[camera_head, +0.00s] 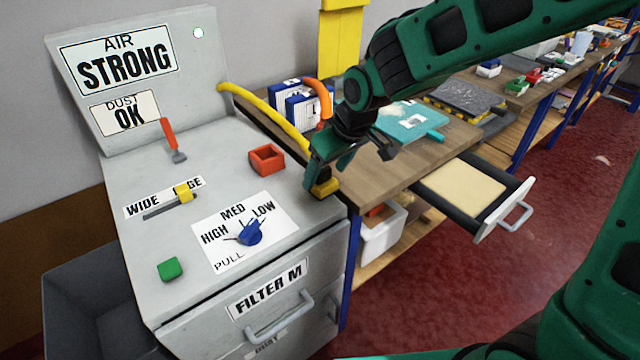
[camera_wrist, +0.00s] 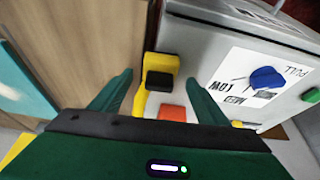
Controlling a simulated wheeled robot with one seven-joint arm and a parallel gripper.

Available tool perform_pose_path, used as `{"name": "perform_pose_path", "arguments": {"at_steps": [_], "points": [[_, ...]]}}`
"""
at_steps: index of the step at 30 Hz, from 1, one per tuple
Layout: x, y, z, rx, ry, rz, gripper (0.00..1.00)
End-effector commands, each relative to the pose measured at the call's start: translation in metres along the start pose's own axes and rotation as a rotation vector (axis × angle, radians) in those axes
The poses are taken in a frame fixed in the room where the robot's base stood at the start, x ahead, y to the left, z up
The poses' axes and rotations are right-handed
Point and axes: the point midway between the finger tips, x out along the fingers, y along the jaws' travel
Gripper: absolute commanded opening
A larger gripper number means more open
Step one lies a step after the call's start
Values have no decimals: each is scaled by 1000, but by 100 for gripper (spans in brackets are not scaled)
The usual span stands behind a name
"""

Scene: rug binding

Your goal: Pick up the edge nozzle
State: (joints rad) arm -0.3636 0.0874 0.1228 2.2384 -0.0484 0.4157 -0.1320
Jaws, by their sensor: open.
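A yellow nozzle (camera_head: 325,188) with a dark block at its end is at the right front corner of the grey console, on a yellow hose (camera_head: 262,103). I take it to be the edge nozzle. In the wrist view the yellow nozzle (camera_wrist: 168,62) with its black block lies beyond and between my fingertips. My gripper (camera_head: 346,163) is above the console's right edge, partly covering the nozzle and hose. In the wrist view my gripper (camera_wrist: 159,78) is open, with nothing visibly held. Whether a finger touches the nozzle is not clear.
The grey console (camera_head: 215,175) carries a red open box (camera_head: 267,159), a blue knob (camera_head: 250,233), a yellow slider (camera_head: 184,191) and a green button (camera_head: 170,269). A wooden bench (camera_head: 375,180) adjoins it, with a teal piece (camera_head: 410,119) and an open drawer (camera_head: 468,193).

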Motion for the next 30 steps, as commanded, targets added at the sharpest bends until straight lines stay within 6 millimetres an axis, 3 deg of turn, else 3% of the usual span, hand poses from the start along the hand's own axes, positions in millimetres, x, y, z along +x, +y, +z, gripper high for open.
{"name": "perform_pose_path", "arguments": {"at_steps": [7, 16, 17, 23, 30], "points": [[32, 0, 2, 0, -3, -1, 69], [36, 0, 1, 0, -1, 0, 69], [36, 0, 1, 0, -1, 0, 66], [36, 0, 1, 0, -1, 0, 19], [36, 0, 1, 0, 0, 0, 19]]}}
